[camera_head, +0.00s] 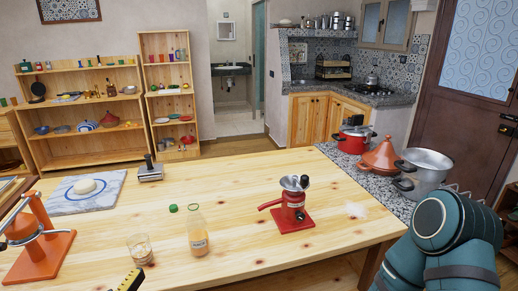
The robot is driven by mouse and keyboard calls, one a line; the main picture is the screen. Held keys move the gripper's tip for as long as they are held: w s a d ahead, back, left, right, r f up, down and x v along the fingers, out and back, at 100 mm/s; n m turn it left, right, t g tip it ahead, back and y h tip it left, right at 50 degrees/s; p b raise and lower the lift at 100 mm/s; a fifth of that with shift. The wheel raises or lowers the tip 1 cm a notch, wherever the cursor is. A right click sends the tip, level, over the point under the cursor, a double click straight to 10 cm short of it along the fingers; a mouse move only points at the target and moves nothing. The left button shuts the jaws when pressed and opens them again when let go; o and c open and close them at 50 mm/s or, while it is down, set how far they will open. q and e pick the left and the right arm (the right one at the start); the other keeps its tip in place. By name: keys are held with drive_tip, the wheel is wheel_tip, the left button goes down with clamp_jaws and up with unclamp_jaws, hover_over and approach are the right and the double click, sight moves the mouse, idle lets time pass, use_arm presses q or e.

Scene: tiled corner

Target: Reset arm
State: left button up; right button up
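My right arm (447,240) comes in at the lower right, teal and folded, beside the table's right end. Its gripper fingers cannot be made out. My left arm and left gripper are not in view. A black piece with a yellow edge (129,281) pokes in at the bottom edge; I cannot tell what it is. No object is seen held.
The wooden table (330,215) bears a red grinder (292,206), a bottle (197,233), a glass (141,250), an orange press (39,244) and a marble board (65,201). A steel pot (425,172) and a tagine (380,158) stand on the counter near my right arm.

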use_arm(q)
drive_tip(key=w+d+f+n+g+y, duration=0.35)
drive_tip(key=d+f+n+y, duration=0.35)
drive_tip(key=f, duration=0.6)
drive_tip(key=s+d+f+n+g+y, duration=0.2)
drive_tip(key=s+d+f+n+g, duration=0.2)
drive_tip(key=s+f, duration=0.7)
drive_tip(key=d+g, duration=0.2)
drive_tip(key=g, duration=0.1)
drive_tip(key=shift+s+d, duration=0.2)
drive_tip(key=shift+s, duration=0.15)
